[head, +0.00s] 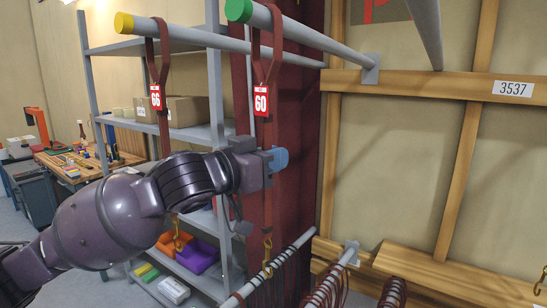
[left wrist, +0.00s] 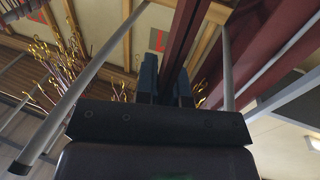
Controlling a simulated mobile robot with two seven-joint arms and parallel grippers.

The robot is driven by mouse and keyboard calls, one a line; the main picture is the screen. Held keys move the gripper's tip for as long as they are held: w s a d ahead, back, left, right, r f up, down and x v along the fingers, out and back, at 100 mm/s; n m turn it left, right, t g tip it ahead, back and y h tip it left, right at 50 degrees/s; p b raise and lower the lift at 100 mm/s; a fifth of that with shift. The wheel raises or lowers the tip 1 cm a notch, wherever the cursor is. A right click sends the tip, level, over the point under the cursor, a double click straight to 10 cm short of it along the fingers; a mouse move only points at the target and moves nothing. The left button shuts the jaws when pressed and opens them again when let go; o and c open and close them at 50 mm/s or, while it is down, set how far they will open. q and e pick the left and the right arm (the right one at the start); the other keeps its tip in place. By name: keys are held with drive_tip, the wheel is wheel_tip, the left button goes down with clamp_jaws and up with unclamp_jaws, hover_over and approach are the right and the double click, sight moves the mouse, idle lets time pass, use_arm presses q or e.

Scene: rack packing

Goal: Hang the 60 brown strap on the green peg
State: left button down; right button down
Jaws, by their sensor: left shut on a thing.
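The brown strap (head: 266,74) with the red tag 60 (head: 261,101) hangs upright at the green-tipped peg (head: 238,10). Its upper loop meets the grey rod just behind the green tip. My left gripper (head: 275,160) is shut on the strap below the tag. In the left wrist view the strap (left wrist: 181,42) runs up between the two blue fingers (left wrist: 166,82). The strap's lower part hangs below the gripper to a brass hook (head: 267,250). My right gripper is out of view.
Left of it, a yellow-tipped peg (head: 124,22) bears a brown strap with tag 66 (head: 156,97). A grey shelf (head: 205,133) with boxes stands behind. Lower rods (head: 300,243) with several straps are below right. A wooden wall rail (head: 420,84) is at the right.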

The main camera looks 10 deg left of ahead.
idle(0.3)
use_arm(q)
drive_tip(key=c, duration=1.1)
unclamp_jaws()
drive_tip(key=b+v, duration=0.2)
drive_tip(key=v, duration=0.9)
drive_tip(key=shift+r, duration=0.1)
drive_tip(key=shift+d, duration=0.1)
